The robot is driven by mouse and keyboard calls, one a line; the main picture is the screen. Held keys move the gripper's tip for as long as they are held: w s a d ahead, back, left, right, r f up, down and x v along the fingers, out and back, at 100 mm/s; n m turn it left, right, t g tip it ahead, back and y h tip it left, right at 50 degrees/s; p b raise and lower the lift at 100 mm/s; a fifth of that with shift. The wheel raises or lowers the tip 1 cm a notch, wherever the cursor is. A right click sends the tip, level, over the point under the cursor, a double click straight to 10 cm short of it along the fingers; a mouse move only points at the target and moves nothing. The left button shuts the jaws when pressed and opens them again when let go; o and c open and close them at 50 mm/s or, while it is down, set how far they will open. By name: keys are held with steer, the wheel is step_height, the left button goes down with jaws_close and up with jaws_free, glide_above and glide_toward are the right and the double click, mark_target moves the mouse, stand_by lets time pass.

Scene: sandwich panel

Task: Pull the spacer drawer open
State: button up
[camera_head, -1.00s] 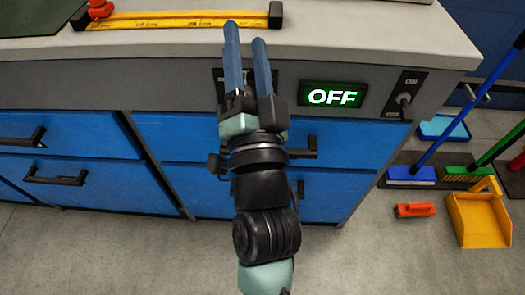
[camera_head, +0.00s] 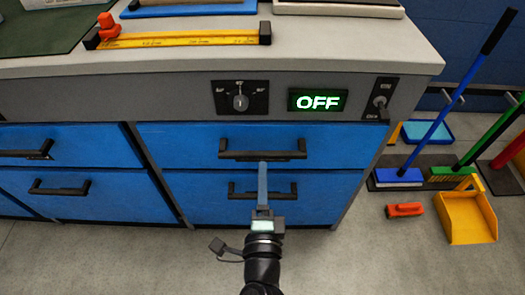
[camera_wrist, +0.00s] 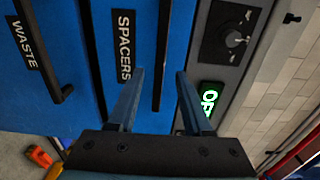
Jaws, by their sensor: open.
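The spacer drawer (camera_head: 330,150) is the upper blue drawer on the right of the cabinet and looks shut. Its label reads SPACERS (camera_wrist: 124,45) in the wrist view. Its black bar handle (camera_head: 240,155) runs across the front. In the wrist view this handle (camera_wrist: 164,30) lies between the two fingers in the picture. My gripper (camera_head: 263,167) is open and empty, pointing at the handle's middle from the front. In the head view one finger mostly hides the other. I cannot tell whether the fingertips have reached around the bar.
The WASTE drawer (camera_head: 310,198) with its own handle (camera_head: 240,192) is just below. A knob (camera_head: 240,102), an OFF display (camera_head: 318,101) and a switch (camera_head: 380,95) sit above. Brushes and a yellow dustpan (camera_head: 470,217) stand on the floor at right.

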mark_target(263, 158)
steer(key=w, duration=0.7)
steer(key=shift+p, duration=0.3)
jaws_close()
stand_by(1.1)
